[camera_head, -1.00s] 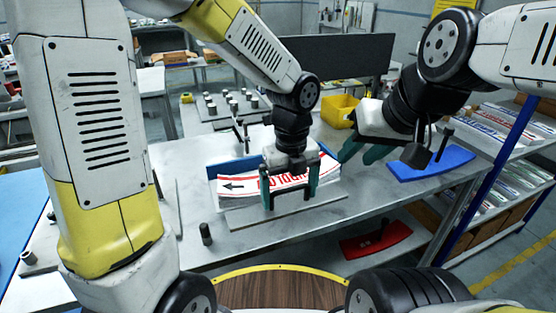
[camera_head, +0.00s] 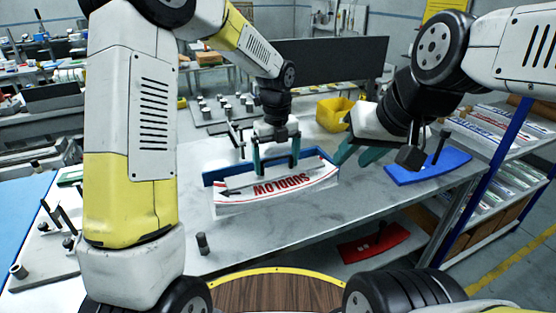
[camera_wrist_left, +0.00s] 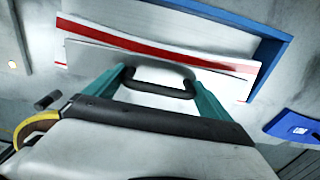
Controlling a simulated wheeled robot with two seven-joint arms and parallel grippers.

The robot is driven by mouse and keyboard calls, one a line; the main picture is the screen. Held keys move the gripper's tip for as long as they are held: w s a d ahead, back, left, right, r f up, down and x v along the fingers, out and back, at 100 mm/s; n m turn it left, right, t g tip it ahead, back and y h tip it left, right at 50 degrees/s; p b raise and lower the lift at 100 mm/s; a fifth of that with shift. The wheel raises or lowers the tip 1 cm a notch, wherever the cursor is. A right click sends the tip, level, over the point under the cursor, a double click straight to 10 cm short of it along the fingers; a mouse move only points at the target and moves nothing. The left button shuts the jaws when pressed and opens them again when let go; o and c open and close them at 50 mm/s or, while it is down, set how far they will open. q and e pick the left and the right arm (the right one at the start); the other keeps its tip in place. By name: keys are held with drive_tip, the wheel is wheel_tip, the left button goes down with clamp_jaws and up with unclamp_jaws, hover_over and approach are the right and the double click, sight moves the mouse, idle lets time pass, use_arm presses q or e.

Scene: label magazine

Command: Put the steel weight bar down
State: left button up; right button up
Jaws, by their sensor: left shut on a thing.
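My left gripper (camera_head: 275,160) points down over the back part of the label magazine, close to its blue wall (camera_head: 318,153). In the left wrist view, its teal fingers are shut on the dark handle of the steel weight bar (camera_wrist_left: 160,89). In the head view the bar is mostly hidden by the gripper and label stack, and I cannot tell whether it touches the labels. My right gripper (camera_head: 358,152) hangs open and empty at the right.
A yellow bin (camera_head: 335,113) and several dark posts are behind. A small dark cylinder (camera_head: 203,244) stands at front left.

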sight(276, 170)
use_arm(q)
drive_tip(key=shift+w+f, duration=0.1)
drive_tip(key=shift+w, duration=0.2)
drive_tip(key=shift+f, duration=1.6)
drive_tip(key=shift+f, duration=0.1)
drive_tip(key=o, duration=1.7)
drive_tip(key=shift+s+f, duration=0.1)
drive_tip(key=shift+f, duration=0.05)
drive_tip(key=shift+o, duration=0.2)
